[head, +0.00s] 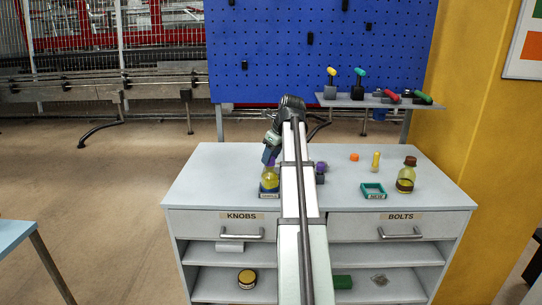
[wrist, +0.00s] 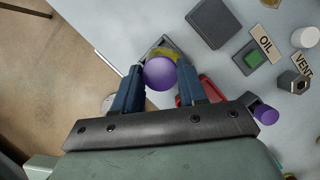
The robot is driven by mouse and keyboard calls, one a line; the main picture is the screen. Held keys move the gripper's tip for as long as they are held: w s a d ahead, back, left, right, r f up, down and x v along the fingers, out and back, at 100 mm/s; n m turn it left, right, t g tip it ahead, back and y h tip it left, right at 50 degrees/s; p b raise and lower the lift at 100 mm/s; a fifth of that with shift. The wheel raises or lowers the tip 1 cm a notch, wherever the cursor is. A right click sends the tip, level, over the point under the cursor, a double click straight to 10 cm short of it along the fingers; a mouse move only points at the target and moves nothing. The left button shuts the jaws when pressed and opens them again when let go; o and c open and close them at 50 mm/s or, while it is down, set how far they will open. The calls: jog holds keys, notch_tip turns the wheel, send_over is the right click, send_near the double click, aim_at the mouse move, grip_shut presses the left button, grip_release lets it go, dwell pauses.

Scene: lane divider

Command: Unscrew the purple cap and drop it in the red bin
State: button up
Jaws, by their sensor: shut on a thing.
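The purple cap (wrist: 160,73) sits between the two blue fingers of my gripper (wrist: 159,80) in the wrist view, and the gripper is shut on it. Below it is a bottle with yellow contents (head: 270,181), standing upright on a small labelled base near the left front of the bench. The cap appears to be still at the bottle's mouth; I cannot tell whether its thread is engaged. A red edge, possibly the red bin (wrist: 210,90), shows beside the right finger in the wrist view. My arm hides that area in the head view.
A second purple knob (wrist: 266,115) on a dark base stands right of the arm. OIL (wrist: 265,43) and VENT labels lie nearby.

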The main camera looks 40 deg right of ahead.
jog(key=shift+n+y, duration=0.3)
jog(key=shift+n, duration=0.4)
jog(key=shift+d+n+y, duration=0.1)
jog(key=shift+n+y, duration=0.2)
jog(key=shift+n, duration=0.6)
jog(key=shift+n+g+y, duration=0.3)
jog(key=shift+n+g, duration=0.2)
jog(key=shift+n, duration=0.3)
jog(key=shift+d, duration=0.1)
jog(key=shift+w+n, duration=0.1)
jog(key=shift+n, duration=0.4)
jog(key=shift+n+y, duration=0.3)
jog(key=shift+n, duration=0.1)
